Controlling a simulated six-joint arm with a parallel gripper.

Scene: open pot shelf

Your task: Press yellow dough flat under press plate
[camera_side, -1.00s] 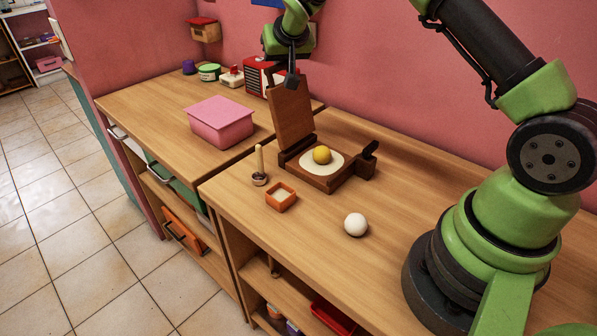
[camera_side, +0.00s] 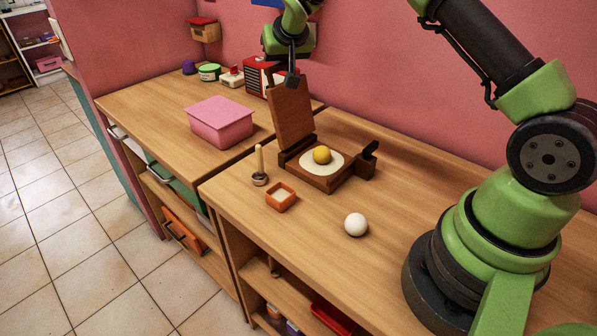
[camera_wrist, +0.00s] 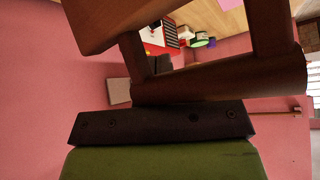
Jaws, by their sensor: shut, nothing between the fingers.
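The yellow dough ball (camera_side: 322,155) sits round on a pale disc (camera_side: 308,163) on the wooden press base (camera_side: 327,186). The press plate (camera_side: 291,115) stands raised, leaning back at the base's rear left, clear of the dough. My gripper (camera_side: 291,80) is shut and empty at the top edge of the raised plate; I cannot tell whether it touches. In the wrist view, dark reddish-brown parts (camera_wrist: 220,82) fill the upper middle close up; which of them belong to the press is unclear. The dough is not seen there.
A dark handle (camera_side: 369,151) stands at the press's right side. In front are a white ball (camera_side: 355,224), an orange square dish (camera_side: 281,197) and a wooden-handled tool (camera_side: 260,168). A pink box (camera_side: 220,122) stands on the left counter. The pink wall is close behind.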

